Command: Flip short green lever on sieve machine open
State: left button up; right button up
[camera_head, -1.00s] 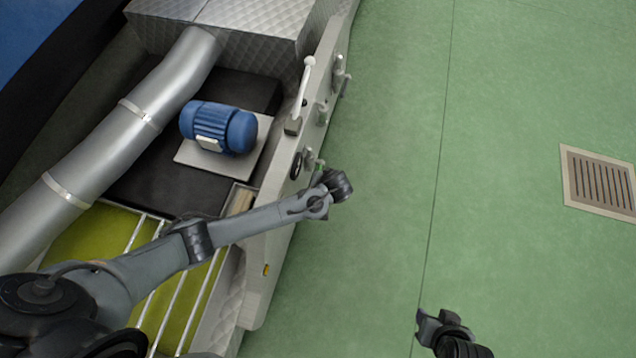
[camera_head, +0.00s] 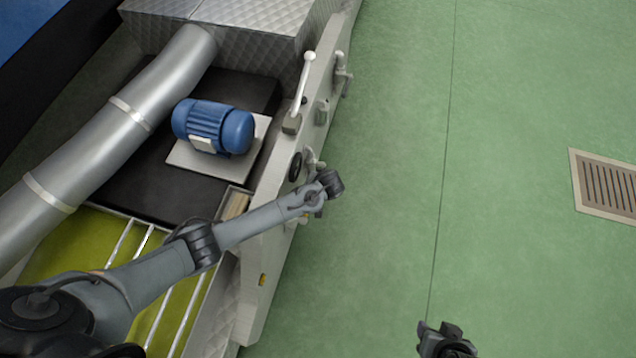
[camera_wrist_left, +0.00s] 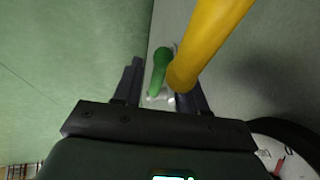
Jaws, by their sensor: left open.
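The sieve machine (camera_head: 262,262) fills the left of the head view, its pale side panel facing the green floor. My left arm reaches across it, with the left gripper (camera_wrist_left: 161,88) beside that panel. In the left wrist view the gripper is open. The short green lever (camera_wrist_left: 159,72) appears between its fingers; I cannot tell whether either touches it. A thick yellow bar (camera_wrist_left: 207,40) passes in front of the right finger. In the head view my wrist hides the green lever and the fingers. My right gripper (camera_head: 438,334) is over the floor at the bottom edge, its jaws unclear.
A white-knobbed lever (camera_head: 302,88) and metal fittings stand along the panel. A blue motor (camera_head: 214,128) and a silver duct (camera_head: 118,120) are on the machine. A black-rimmed dial (camera_wrist_left: 285,150) is near the gripper. The floor at right is clear around a drain grate (camera_head: 607,185).

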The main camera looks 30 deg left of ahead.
pick_arm(q)
jog(key=shift+c, duration=0.3)
grip_shut()
jog(key=shift+r, duration=0.1)
